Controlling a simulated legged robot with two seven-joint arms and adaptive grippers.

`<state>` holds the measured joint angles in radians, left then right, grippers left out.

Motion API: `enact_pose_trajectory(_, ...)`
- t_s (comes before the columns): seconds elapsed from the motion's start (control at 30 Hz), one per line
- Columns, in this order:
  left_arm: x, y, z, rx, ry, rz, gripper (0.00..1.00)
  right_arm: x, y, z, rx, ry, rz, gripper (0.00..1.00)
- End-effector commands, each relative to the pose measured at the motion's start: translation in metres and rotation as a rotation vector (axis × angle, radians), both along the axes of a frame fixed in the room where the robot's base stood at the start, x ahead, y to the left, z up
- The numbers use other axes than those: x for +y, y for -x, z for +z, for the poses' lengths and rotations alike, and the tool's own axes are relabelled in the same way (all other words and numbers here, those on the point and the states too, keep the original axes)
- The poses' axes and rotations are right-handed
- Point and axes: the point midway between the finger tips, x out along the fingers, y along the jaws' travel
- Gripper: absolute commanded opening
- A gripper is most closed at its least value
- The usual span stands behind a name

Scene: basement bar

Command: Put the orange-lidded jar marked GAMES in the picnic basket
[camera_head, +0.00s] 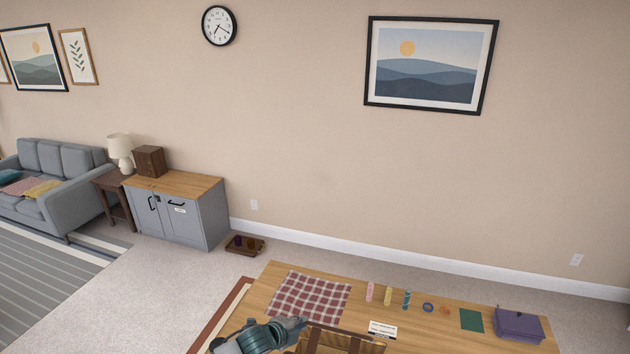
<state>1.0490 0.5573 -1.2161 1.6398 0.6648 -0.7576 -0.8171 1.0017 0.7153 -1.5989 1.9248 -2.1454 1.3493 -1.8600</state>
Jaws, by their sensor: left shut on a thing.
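The picnic basket (345,341) is brown and stands at the near edge of the wooden table, cut off by the bottom of the head view. My left gripper (300,325) is at the basket's left side, its fingers by the rim. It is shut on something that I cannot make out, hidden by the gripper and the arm. No orange-lidded jar marked GAMES can be made out. My right gripper is not in view.
On the table (345,317) lie a red checked cloth (310,297), a white card (382,330), several small coloured items, a dark green sheet (471,320) and a purple case (519,324). A grey cabinet (180,215) and a low brown tray (245,246) stand beyond.

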Motion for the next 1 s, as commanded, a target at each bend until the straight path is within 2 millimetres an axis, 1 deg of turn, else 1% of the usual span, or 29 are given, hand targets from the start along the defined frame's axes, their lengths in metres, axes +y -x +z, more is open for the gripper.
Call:
enact_pose_trajectory(0.03, 0.001, 0.0, -0.001, 0.002, -0.001, 0.001, 0.0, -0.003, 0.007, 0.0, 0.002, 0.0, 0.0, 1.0)
enact_pose_trajectory(0.13, 0.0, 0.0, -0.001, 0.002, -0.001, 0.001, 0.0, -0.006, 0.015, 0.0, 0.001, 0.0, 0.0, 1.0)
enact_pose_trajectory(0.5, 0.001, 0.002, -0.003, 0.0, 0.0, 0.0, 0.0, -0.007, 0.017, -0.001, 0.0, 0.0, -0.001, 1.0)
enact_pose_trajectory(0.57, 0.002, 0.006, -0.007, -0.007, 0.003, 0.0, 0.0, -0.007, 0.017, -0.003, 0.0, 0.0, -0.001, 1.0)
enact_pose_trajectory(0.9, 0.013, 0.043, -0.031, -0.087, 0.028, 0.0, 0.0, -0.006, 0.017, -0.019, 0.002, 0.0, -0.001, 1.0)
enact_pose_trajectory(1.0, 0.015, 0.049, -0.034, -0.104, 0.032, 0.0, 0.0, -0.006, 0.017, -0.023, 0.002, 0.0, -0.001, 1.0)
